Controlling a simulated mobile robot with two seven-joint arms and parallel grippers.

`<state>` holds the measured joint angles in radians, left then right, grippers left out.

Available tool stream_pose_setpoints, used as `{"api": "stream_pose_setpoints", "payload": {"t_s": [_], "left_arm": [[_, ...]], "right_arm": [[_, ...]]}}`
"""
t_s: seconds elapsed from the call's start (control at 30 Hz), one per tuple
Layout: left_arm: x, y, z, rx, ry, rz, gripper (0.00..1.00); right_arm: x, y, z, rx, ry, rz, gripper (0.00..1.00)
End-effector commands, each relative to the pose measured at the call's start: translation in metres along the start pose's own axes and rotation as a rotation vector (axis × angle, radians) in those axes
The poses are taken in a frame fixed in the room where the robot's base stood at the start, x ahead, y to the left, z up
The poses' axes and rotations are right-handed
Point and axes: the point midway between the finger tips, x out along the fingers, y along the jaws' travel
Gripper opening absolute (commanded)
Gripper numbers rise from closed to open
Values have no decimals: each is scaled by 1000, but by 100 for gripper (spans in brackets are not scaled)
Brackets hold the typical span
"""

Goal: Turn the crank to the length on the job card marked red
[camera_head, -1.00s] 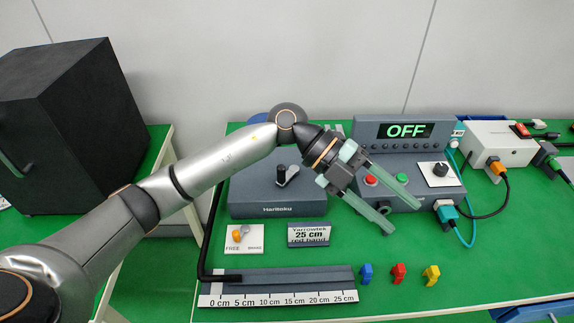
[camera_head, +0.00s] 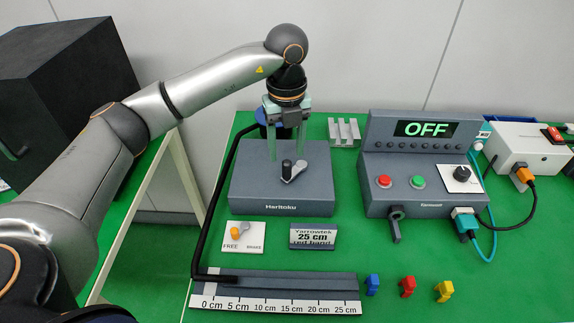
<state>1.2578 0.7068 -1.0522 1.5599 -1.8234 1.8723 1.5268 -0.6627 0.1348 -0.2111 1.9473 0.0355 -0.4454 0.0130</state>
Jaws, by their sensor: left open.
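The crank (camera_head: 293,170), a black knob on a light arm, sits on top of the grey Haritoku box (camera_head: 282,196). My left gripper (camera_head: 287,152) points down just behind and above the crank, its fingers apart and empty. The job card (camera_head: 314,237) reads "Yarrowtek 25 cm red band" and stands in front of the box. A ruler (camera_head: 276,305) marked 0 to 25 cm lies at the front. My right gripper is out of view.
A switch plate (camera_head: 245,238) marked FREE and BRAKE has an orange-tipped lever. Blue (camera_head: 372,285), red (camera_head: 407,287) and yellow (camera_head: 444,291) clips lie right of the ruler. A control unit (camera_head: 412,185) showing OFF stands right. A grey bracket (camera_head: 344,132) stands behind.

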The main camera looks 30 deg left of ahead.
Motion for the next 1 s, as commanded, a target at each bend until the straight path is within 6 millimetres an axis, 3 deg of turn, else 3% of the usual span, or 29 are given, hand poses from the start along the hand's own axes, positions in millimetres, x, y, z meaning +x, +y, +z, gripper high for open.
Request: {"api": "stream_pose_setpoints", "payload": {"t_s": [0.1,0.3,0.7,1.0], "left_arm": [[25,1,-1,0,3,3,57],[50,0,0,1,1,1,57],[58,0,0,2,1,-1,57],[57,0,0,2,1,-2,24]], "right_arm": [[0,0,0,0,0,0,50],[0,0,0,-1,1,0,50],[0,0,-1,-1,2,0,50],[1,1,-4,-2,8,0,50]]}}
